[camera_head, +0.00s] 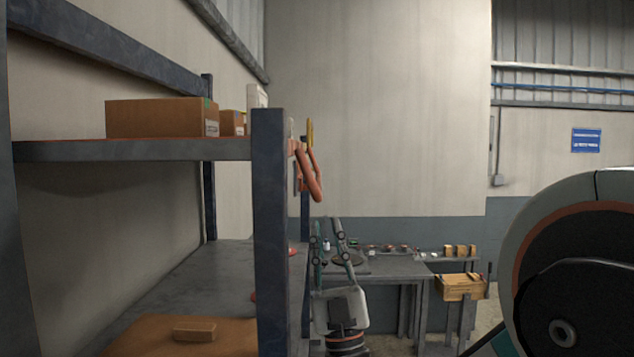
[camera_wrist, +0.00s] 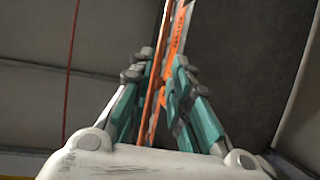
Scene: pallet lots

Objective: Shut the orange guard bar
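The orange guard bar (camera_head: 312,178) shows as an orange-red looped piece at the end of the shelf, beside the dark front post. It slants downward, and part of it is hidden or seen edge-on. My gripper (camera_head: 328,222) is below it, pointing up, with its two teal fingers apart. In the wrist view, long orange strips (camera_wrist: 178,45) run up the picture beyond and between the fingertips of my gripper (camera_wrist: 158,72). I cannot tell whether the fingers touch the orange part. Nothing appears clamped between them.
The dark shelf post (camera_head: 270,225) stands just left of my gripper. Cardboard boxes (camera_head: 160,118) sit on the upper shelf, and a small brown block (camera_head: 194,330) lies below. A grey workbench (camera_head: 390,268) and a wooden crate (camera_head: 460,288) stand behind.

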